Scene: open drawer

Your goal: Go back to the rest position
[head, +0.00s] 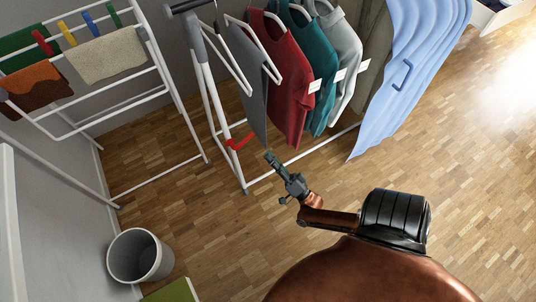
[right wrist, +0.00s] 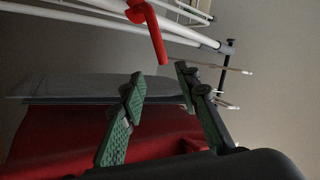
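My right gripper (head: 270,158) reaches up from the bottom of the head view, close below the clothes on the rack. In the right wrist view its two green-padded fingers (right wrist: 160,76) stand apart with nothing between them. A red hooked piece (head: 238,141) is at the rack's left end, left of the gripper. It also shows in the right wrist view (right wrist: 148,25), beyond the fingertips. A grey garment (head: 251,92) hangs just above the gripper; I cannot tell if they touch. My left gripper is not in view.
Red (head: 288,75), teal (head: 318,60) and grey clothes hang on the white rack (head: 215,105), with a blue curtain-like cloth (head: 415,60) at right. A drying rack (head: 135,95) stands left, a bin (head: 122,262) below it. The wooden floor at right is clear.

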